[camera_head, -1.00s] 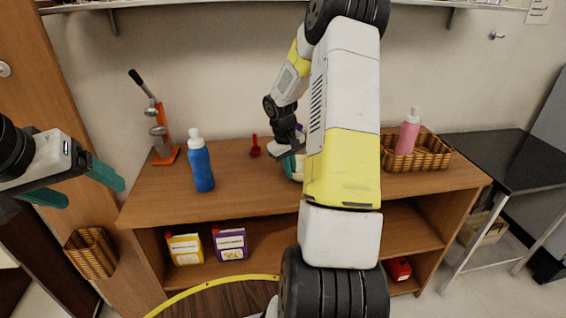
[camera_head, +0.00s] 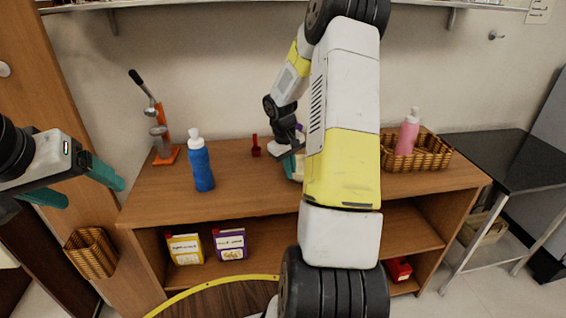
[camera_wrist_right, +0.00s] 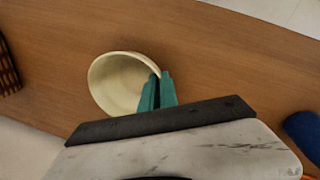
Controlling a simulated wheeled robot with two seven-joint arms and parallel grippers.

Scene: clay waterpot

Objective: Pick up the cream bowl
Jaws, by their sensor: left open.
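The cream bowl (camera_wrist_right: 122,82) shows in the right wrist view, its open mouth facing the camera, over the brown wooden counter. My right gripper (camera_wrist_right: 160,82) has its two teal fingers close together at the bowl's right rim, one on the inner side and one on the outer, pinching the wall. In the head view my right gripper (camera_head: 291,163) is low over the counter, and my own right arm hides most of the bowl. I cannot tell whether the bowl touches the counter. My left gripper (camera_head: 80,188) is open and empty at the far left, away from the bowl.
On the counter (camera_head: 245,195) stand a blue bottle (camera_head: 201,166), an orange lever press (camera_head: 160,135), a small red item (camera_head: 255,147) and a wicker basket (camera_head: 432,158) with a pink bottle (camera_head: 407,134). A dark side table (camera_head: 510,160) stands right. The counter's front left is clear.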

